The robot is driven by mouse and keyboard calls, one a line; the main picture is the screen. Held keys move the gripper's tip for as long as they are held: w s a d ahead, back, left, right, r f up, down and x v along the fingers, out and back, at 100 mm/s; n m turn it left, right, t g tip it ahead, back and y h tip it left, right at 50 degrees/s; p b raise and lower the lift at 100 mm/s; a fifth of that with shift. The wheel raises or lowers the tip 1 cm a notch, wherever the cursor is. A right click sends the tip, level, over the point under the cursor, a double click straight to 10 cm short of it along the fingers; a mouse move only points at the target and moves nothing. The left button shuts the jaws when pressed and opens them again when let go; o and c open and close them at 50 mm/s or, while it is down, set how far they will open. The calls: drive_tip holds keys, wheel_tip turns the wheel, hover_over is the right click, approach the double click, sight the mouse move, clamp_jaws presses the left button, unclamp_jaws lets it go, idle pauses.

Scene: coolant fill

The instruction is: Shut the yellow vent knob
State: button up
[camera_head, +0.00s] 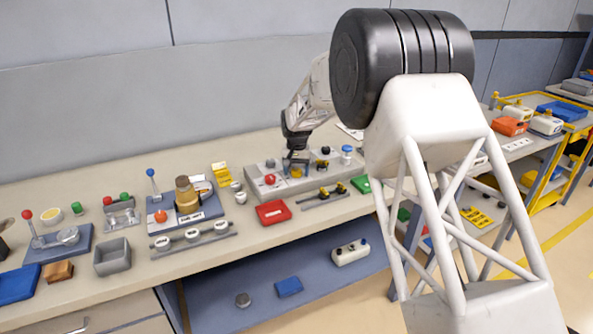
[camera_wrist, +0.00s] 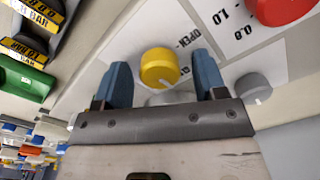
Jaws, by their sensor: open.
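The yellow vent knob (camera_wrist: 158,66) sits on a white labelled panel in the wrist view, with a short white mark near its lower edge. The word OPEN is printed beside it; a second label is partly hidden. My gripper (camera_wrist: 162,78) is open, with one blue finger on each side of the knob and a visible gap to both. In the head view my gripper (camera_head: 295,160) is over the grey panel block (camera_head: 255,187), and the yellow knob (camera_head: 296,173) shows just below the fingers. Whether the fingers are level with the knob is unclear.
A red knob (camera_wrist: 283,7) and a grey knob (camera_wrist: 253,87) are close to the right finger in the wrist view. In the head view, a red tray (camera_head: 273,212) lies in front of the block and a green block (camera_head: 361,185) to its right.

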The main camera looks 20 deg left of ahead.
sight(299, 170)
drive_tip(key=shift+r, duration=3.9)
drive_tip(key=shift+s+d+r, duration=0.1)
drive_tip(key=shift+d+r, duration=0.2)
drive_tip(key=shift+d, duration=0.1)
drive_tip(key=s+d+r, duration=0.5)
drive_tip(key=s+d, duration=0.2)
drive_tip(key=d, duration=0.4)
drive_tip(key=s+d+r+m+t, duration=0.1)
drive_tip(key=s+d+r, duration=0.55)
drive_tip(key=d, duration=0.45)
drive_tip(key=s+d+r, duration=0.4)
drive_tip(key=s+d, duration=0.4)
drive_tip(key=d, duration=0.3)
drive_tip(key=s+d+f, duration=0.1)
drive_tip(key=s+d, duration=0.4)
drive_tip(key=s, duration=0.5)
drive_tip(key=s+d+f+m+t, duration=0.1)
drive_tip(key=s+d+f, duration=0.1)
drive_tip(key=s+d, duration=0.4)
drive_tip(key=s+d+f, duration=0.2)
drive_tip(key=s+d, duration=0.3)
drive_tip(key=s, duration=1)
drive_tip(key=shift+s+d+f+m+t, duration=0.25)
drive_tip(key=shift+s+d+m+t, duration=0.05)
drive_tip(key=shift+s+d+m, duration=0.1)
